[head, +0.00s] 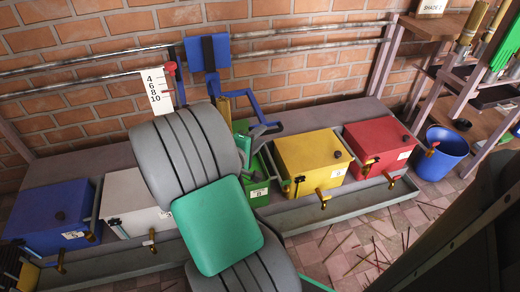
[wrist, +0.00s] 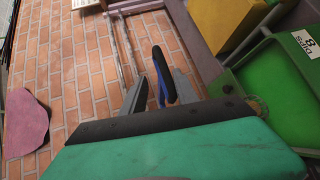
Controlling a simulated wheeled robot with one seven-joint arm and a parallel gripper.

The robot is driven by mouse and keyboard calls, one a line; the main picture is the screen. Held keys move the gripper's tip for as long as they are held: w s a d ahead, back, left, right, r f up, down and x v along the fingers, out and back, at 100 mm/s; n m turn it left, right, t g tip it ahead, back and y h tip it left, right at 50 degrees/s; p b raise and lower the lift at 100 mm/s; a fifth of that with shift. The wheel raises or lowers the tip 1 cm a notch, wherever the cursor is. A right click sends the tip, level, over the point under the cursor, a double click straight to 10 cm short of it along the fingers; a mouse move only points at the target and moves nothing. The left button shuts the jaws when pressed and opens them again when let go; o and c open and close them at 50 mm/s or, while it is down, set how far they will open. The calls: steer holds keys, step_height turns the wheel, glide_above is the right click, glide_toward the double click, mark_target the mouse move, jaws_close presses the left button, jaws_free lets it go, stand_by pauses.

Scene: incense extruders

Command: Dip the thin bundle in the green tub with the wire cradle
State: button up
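The green tub (head: 256,187) stands between the white and yellow tubs, partly hidden by my arm. Green surfaces with a label also show at right in the wrist view (wrist: 265,88). A blue frame (head: 258,108) rises above the green tub; I cannot tell whether it is the wire cradle. A thin brownish bundle (head: 223,106) shows upright behind my arm, its lower part hidden. My gripper (head: 266,131) is above the green tub near the blue frame. In the wrist view its fingers (wrist: 160,90) are apart, with a black-and-blue bar (wrist: 163,75) between or just beyond them.
Blue (head: 50,215), white (head: 130,195), yellow (head: 312,160) and red (head: 378,143) tubs stand in the row, with taps over a grey trough (head: 350,207). A numbered white scale (head: 157,92) and a blue panel (head: 208,52) stand behind. A blue bucket (head: 440,155) is at right; thin sticks litter the floor.

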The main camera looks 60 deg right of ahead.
mark_target(271, 131)
steer(key=shift+n+h, duration=0.5)
steer(key=shift+n, duration=0.1)
steer(key=d+f+b, duration=0.1)
steer(key=d, duration=0.2)
steer(key=d+b, duration=0.1)
steer(key=d, duration=0.2)
steer(key=d+f+b, duration=0.1)
steer(key=d, duration=0.2)
steer(key=shift+s+f, duration=0.3)
steer(key=shift+f, duration=0.05)
steer(key=shift+c, duration=0.4)
jaws_close()
steer(key=shift+f, duration=0.15)
